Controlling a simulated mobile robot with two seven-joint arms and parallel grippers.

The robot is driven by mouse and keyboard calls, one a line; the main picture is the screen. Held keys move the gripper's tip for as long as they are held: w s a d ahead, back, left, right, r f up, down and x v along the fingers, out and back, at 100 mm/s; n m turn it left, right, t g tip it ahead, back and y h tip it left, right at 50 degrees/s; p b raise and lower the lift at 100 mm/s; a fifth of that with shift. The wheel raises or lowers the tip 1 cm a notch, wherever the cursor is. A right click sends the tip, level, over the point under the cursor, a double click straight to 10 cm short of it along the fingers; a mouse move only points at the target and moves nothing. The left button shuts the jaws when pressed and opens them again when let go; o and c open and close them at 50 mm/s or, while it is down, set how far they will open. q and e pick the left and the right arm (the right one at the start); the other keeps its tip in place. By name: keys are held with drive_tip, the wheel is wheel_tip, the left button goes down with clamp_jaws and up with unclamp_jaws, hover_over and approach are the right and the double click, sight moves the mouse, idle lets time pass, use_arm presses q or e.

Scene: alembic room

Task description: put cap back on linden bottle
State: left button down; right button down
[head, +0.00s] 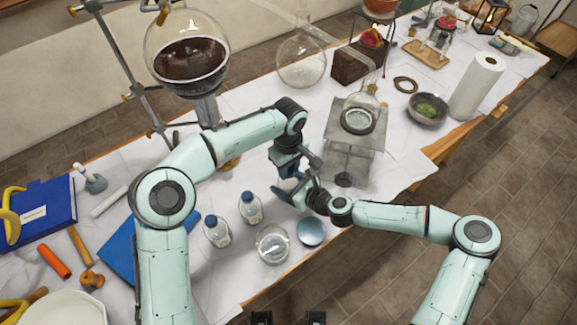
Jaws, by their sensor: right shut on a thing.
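My two grippers meet above the middle of the table. My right gripper (299,190) reaches in from the right and is shut on a pale, bottle-like thing (289,185), mostly hidden by the gripper. My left gripper (289,168) points down just above it; its fingertips are hidden, so I cannot tell whether it is open or holds a cap. Two clear bottles with blue caps, one front left (217,232) and one behind it (250,208), stand upright left of the grippers. I cannot read their labels, so I cannot tell which bottle is linden.
A glass beaker (272,245) and a round pale-blue dish (311,232) stand near the front edge. A metal stand (349,160) bearing a flask (360,114) is close behind right. A large flask of dark liquid (188,62) stands behind. A blue book (122,250) lies left.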

use_arm(q)
drive_tip(key=m, duration=0.7)
drive_tip(key=shift+m, duration=0.3)
drive_tip(key=m, duration=1.2)
drive_tip(key=shift+m, duration=0.4)
drive_tip(key=m, duration=0.7)
drive_tip(key=c, duration=0.7)
unclamp_jaws()
wheel_tip(320, 180, up, 12)
drive_tip(key=shift+f, duration=0.1)
